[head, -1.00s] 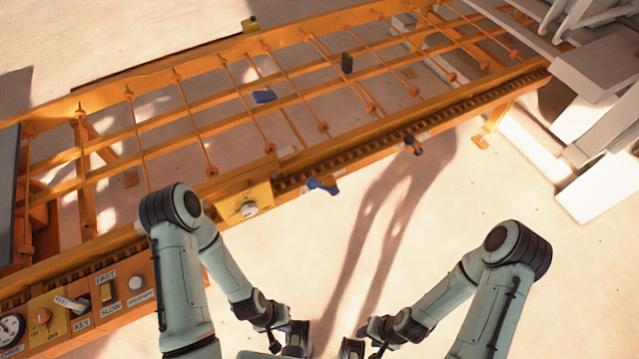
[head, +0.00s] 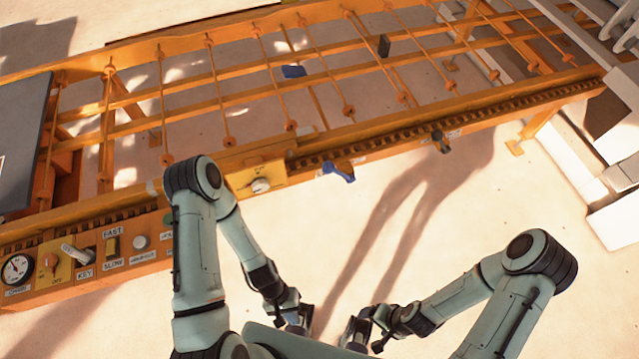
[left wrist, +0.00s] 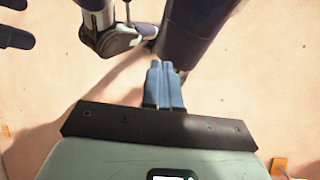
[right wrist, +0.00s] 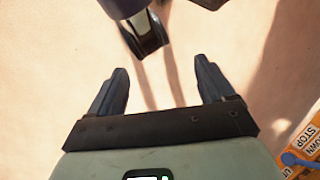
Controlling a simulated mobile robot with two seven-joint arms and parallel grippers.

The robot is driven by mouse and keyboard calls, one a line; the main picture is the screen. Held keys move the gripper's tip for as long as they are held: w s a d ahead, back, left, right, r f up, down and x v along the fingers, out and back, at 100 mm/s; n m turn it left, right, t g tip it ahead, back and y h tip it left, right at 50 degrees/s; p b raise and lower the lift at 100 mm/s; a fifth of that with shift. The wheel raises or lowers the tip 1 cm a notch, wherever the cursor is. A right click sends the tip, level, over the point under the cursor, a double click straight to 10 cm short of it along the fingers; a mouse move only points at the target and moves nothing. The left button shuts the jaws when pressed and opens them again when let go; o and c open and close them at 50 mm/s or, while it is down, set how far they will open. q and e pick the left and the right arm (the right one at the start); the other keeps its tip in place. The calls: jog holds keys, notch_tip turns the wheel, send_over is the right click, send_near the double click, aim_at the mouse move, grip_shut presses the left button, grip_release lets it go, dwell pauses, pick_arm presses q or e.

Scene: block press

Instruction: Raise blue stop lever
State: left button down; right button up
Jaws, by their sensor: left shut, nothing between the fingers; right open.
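The blue stop lever (head: 338,170) sticks out from the front rail of the orange roller conveyor, to the right of a yellow box with a white knob. A small blue lever with a "DOWN STOP" label also shows at the right edge of the right wrist view (right wrist: 297,160). My left gripper (head: 300,324) is low in the head view, well apart from the lever; its fingers are together and empty in the left wrist view (left wrist: 163,66). My right gripper (head: 353,336) is beside it, also apart from the lever; its fingers are spread and empty in the right wrist view (right wrist: 160,66).
The orange conveyor (head: 420,124) crosses the view. A dark knob (head: 440,141) sits right of the lever. A control panel (head: 90,262) with gauge and switches is at left. The floor before the lever is clear.

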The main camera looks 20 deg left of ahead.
pick_arm(q)
jog(key=w+d+n+h+b, duration=0.25)
jog(key=d+h+b, duration=0.25)
jog(key=d+h, duration=0.35)
jog(key=w+r+n+t+h+b, duration=0.2)
jog(key=w+n+t+h+b, duration=0.15)
jog(key=w+t, duration=0.6)
jog(key=w+a+r+n+t+y+b, duration=0.1)
jog(key=w+a+n+t+y+b, duration=0.3)
jog(key=w+a+t, duration=1.2)
jog(key=n+y, duration=0.2)
jog(key=y, duration=0.1)
jog(key=shift+a+r+y, duration=0.3)
pick_arm(e)
jog(key=w+d+f+t, duration=0.1)
jog(key=w+f, duration=0.2)
jog(key=f, duration=1)
jog(key=shift+w+d+f+t+h, duration=0.15)
jog(key=shift+d+t+h, duration=0.1)
jog(key=shift+t+h, duration=0.15)
pick_arm(q)
jog(key=b+x, duration=0.1)
jog(key=x, duration=1.3)
pick_arm(e)
jog(key=shift+w+d+f+m+t, duration=0.15)
jog(key=shift+w+d+f, duration=0.1)
jog(key=shift+w+f, duration=0.25)
jog(key=shift+w+d+f+m+t, duration=0.15)
jog(key=shift+w+d+f, duration=0.15)
jog(key=shift+w, duration=0.25)
